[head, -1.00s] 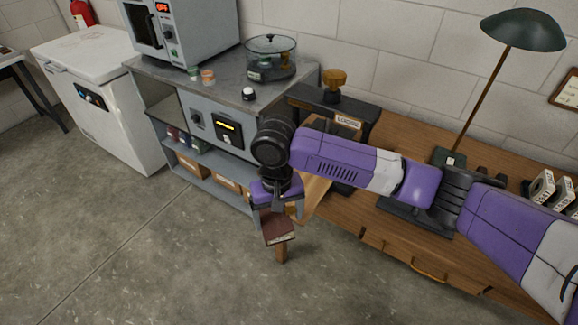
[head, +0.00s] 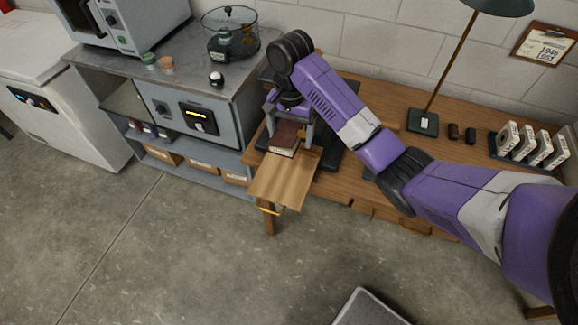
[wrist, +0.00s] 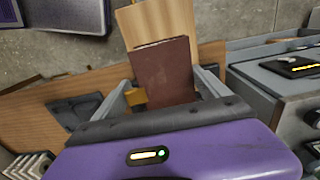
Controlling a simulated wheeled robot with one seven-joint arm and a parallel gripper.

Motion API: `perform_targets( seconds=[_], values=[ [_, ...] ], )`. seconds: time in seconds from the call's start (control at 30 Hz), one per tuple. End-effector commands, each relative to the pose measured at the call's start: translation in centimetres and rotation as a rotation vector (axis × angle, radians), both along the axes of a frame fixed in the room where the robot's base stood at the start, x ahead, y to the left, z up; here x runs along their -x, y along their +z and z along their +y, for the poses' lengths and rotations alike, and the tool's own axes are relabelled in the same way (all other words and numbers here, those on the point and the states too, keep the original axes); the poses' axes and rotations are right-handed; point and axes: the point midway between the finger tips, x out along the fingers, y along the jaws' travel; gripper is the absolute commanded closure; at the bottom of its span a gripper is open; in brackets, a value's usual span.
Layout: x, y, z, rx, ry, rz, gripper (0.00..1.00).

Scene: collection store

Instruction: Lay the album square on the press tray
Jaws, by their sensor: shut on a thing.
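The album (head: 285,138) is a dark red-brown book with pale page edges, and it also shows in the wrist view (wrist: 163,72). My gripper (head: 292,132) is shut on it, with one finger at each side in the wrist view (wrist: 168,90). The press tray (head: 280,185) looks to be the light wooden board jutting out past the bench front; it also shows in the wrist view (wrist: 160,22). The album is over the board's inner end, near the press. I cannot tell whether it touches the board. My arm hides most of the dark press (head: 332,168).
The wooden bench (head: 385,165) carries a green lamp (head: 423,122) and a rack of white boxes (head: 530,145). A grey cabinet (head: 165,100) with a glass-domed device (head: 230,35) stands left of the press.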

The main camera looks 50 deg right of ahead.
Motion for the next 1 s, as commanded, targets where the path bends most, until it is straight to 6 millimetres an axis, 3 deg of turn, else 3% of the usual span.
perform_targets(
  seconds=[0.03, 0.2, 0.57, 0.8, 1.0],
  values=[
    [0.0, -1.8, 0.1, -0.003, 0.0, 0.0, 0.65],
    [0.0, -5.2, 0.1, -0.001, 0.001, 0.0, 0.65],
    [0.0, -8.8, 0.0, 0.001, 0.002, 0.0, 0.65],
    [0.0, -12.0, 0.0, 0.0, 0.002, 0.0, 0.65],
    [0.0, -12.6, 0.0, 0.0, 0.002, -0.002, 0.65]
  ],
)
